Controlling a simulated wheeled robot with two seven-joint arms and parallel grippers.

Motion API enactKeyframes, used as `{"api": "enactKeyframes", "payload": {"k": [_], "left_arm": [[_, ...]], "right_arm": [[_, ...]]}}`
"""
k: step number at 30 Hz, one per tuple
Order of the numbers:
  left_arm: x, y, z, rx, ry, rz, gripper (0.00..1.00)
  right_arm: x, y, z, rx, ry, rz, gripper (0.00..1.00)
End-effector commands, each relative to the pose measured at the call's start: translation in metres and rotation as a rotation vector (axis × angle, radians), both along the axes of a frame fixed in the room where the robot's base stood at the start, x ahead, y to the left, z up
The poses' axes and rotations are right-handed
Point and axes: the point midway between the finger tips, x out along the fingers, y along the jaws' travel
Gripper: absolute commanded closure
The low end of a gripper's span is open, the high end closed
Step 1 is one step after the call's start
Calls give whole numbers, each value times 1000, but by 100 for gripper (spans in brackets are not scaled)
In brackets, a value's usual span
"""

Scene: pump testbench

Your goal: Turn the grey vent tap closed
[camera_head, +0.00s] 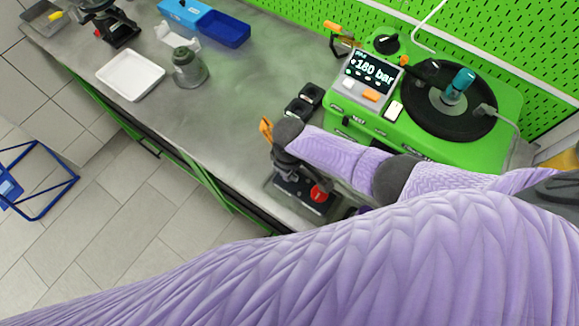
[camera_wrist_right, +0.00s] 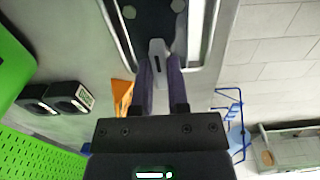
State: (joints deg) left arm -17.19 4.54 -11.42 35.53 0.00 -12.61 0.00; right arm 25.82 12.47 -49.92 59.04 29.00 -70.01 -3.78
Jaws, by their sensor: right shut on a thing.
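The grey vent tap (camera_wrist_right: 157,48) shows in the right wrist view as a light grey lever with a dark slot, at the tips of my right gripper. My right gripper (camera_wrist_right: 161,84) is shut on it, with its purple fingers on either side of the lever. Behind it is a dark plate (camera_wrist_right: 150,14) in a pale frame. In the head view my right arm reaches over a dark fixture with a red knob (camera_head: 319,192) at the bench's front edge. My left gripper is not in view.
A green test unit (camera_head: 430,140) with a display (camera_head: 370,72) reading 180 bar stands behind the fixture. Two black blocks (camera_wrist_right: 54,98) sit beside it. An orange part (camera_wrist_right: 122,95) is close to my right fingers.

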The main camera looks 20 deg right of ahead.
Motion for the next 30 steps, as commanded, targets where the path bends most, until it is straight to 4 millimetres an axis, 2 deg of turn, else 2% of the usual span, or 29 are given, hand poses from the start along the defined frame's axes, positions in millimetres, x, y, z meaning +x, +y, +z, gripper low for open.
{"api": "enactKeyframes", "payload": {"k": [15,16,21,30], "left_arm": [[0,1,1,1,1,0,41],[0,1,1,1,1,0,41],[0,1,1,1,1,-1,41],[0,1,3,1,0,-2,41]], "right_arm": [[1,0,0,2,-2,-19,100],[1,0,0,2,-2,-19,79],[1,0,0,1,-2,-18,46],[1,0,4,1,-2,-17,46]]}}
